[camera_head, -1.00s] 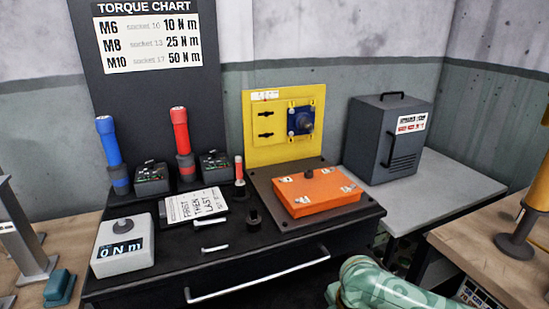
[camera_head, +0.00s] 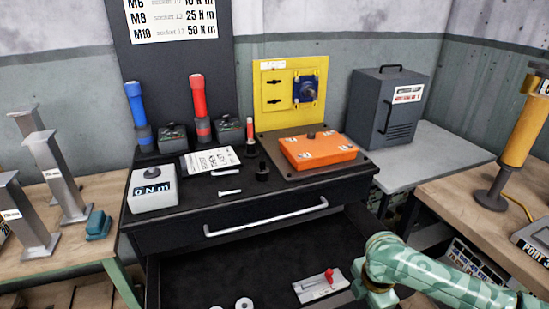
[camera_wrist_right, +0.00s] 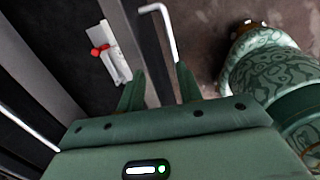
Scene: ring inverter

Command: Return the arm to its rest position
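My right arm (camera_head: 420,268) is mint green and comes in from the lower right in the head view. Its fingers are below or outside that picture. In the right wrist view my right gripper (camera_wrist_right: 158,92) has its two green fingers apart, with nothing gripped between them. A pale bar handle (camera_wrist_right: 168,30) lies just beyond the fingertips; I cannot tell whether they touch it. My left arm and gripper are not in view.
The black cabinet's upper drawer is shut, with a silver handle (camera_head: 265,220). Below it an open dark drawer (camera_head: 200,275) holds washers and a red-knobbed plate (camera_head: 320,285). An orange box (camera_head: 318,151) and yellow panel (camera_head: 290,92) stand on top. A pale side table (camera_head: 430,150) is right.

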